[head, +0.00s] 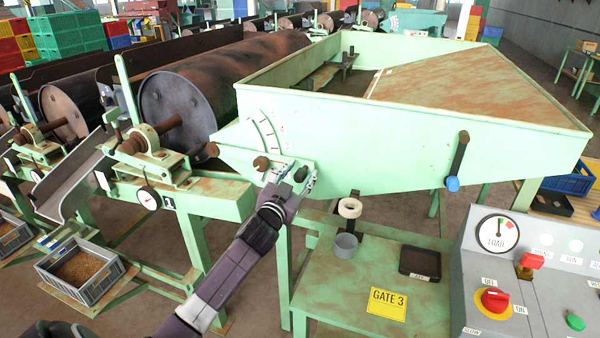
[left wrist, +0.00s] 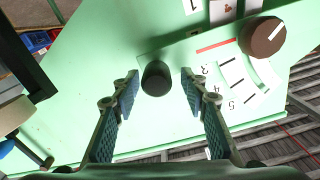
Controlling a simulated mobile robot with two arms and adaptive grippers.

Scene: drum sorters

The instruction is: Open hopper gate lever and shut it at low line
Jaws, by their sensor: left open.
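The pale green hopper (head: 360,145) carries a numbered white scale (head: 266,132) on its near left side. Below the scale are a brown knob (head: 261,163) and a black knob (head: 300,174). In the left wrist view the black knob (left wrist: 156,78) stands between the fingers of my left gripper (left wrist: 159,88), with a gap on both sides. The brown knob (left wrist: 263,37) is farther right, near a red line (left wrist: 215,45) and the numbers. My left gripper (head: 289,177) is open at the hopper wall. My right gripper is out of view.
A dark lever with a blue end (head: 452,184) hangs on the hopper wall to the right. Below stand a green bench with a GATE 3 sign (head: 387,304), a grey cup (head: 345,246) and a dark tray (head: 420,263). A control panel (head: 490,275) stands at right.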

